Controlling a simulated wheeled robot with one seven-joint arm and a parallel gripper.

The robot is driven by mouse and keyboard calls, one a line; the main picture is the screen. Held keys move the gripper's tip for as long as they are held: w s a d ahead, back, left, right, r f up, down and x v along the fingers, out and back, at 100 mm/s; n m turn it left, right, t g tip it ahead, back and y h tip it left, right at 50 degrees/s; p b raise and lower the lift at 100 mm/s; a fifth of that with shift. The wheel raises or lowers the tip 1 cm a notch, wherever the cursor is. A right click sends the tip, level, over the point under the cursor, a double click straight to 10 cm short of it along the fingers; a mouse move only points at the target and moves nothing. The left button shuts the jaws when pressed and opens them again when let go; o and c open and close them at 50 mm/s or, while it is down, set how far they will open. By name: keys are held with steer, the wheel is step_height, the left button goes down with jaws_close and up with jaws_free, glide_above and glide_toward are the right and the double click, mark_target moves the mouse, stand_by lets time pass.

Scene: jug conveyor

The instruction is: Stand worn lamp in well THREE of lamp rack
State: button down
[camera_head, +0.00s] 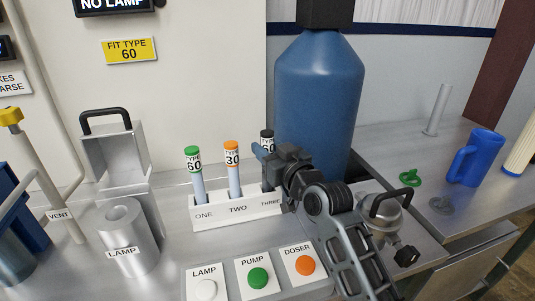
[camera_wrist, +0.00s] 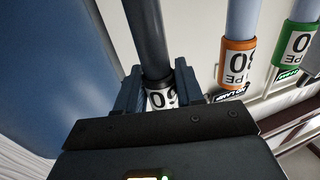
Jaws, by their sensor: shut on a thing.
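The worn lamp, a dark tube with a black cap and a white type label (camera_head: 267,137), stands upright at well THREE of the lamp rack (camera_head: 215,217). My gripper (camera_head: 262,158) is at the lamp's upper part, beside the blue tank. In the wrist view my gripper (camera_wrist: 160,88) has its fingers on both sides of the worn lamp (camera_wrist: 148,40) at its label band and is shut on it. The lamp's lower end is mostly hidden behind my gripper in the head view. A green-capped lamp (camera_head: 194,170) stands in well ONE and an orange-capped lamp (camera_head: 233,165) in well TWO.
A large blue tank (camera_head: 318,95) stands close behind and right of my gripper. A lamp housing (camera_head: 126,243) with an open top is at left. LAMP, PUMP and DOSER buttons (camera_head: 258,277) are in front. A blue jug (camera_head: 475,160) is at right.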

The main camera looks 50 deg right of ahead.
steer(key=shift+f, duration=0.6)
steer(key=shift+f, duration=0.2)
steer(key=c, duration=0.7)
jaws_free()
steer(key=shift+r, duration=0.2)
steer(key=shift+b+v, duration=1.25)
steer(key=shift+v, duration=4.8)
